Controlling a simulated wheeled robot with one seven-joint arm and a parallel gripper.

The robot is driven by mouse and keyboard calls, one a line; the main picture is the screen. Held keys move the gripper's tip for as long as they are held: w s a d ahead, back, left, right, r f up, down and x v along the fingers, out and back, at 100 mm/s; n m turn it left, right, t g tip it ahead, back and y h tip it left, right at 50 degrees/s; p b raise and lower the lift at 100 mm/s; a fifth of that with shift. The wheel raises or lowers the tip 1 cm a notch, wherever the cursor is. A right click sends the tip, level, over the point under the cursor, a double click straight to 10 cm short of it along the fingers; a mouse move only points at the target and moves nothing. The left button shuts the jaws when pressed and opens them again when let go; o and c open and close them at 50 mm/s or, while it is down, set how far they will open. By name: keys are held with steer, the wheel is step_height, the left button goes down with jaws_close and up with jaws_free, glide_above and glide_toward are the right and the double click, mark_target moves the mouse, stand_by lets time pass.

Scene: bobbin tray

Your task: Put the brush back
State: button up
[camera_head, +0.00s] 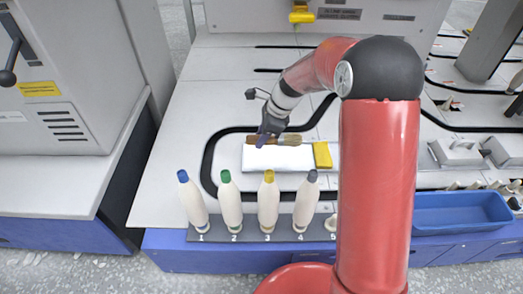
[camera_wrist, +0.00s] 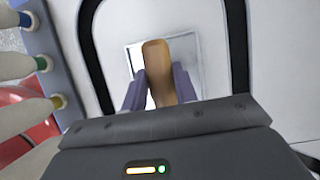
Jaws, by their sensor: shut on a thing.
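The brush (camera_head: 288,140) is a brown wooden piece lying level across my gripper, above a white plate (camera_head: 275,158) on the table. My gripper (camera_head: 264,138) is shut on the brush. In the wrist view, the tan handle end of the brush (camera_wrist: 156,62) shows between the two purple fingers of my gripper (camera_wrist: 158,88). The brush's other end is hidden there by the gripper body. Part of the plate (camera_wrist: 194,48) shows behind the handle. A yellow block (camera_head: 322,154) sits at the plate's right end.
A row of bobbins with blue, green, yellow and grey tips (camera_head: 268,200) stands upright on a dark numbered rack (camera_head: 217,236) at the front edge. A black track (camera_head: 209,160) curves around the plate. A blue tray (camera_head: 460,212) is at the right. The table's left side is clear.

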mark_target(261, 157)
step_height(261, 157, down, 6)
steer(key=shift+r+b, duration=0.1)
steer(key=shift+b, duration=0.5)
steer(key=o, duration=1)
steer(key=shift+c, duration=0.2)
steer(key=p+v, duration=0.2)
steer(key=v, duration=1)
steer(key=shift+p, duration=0.3)
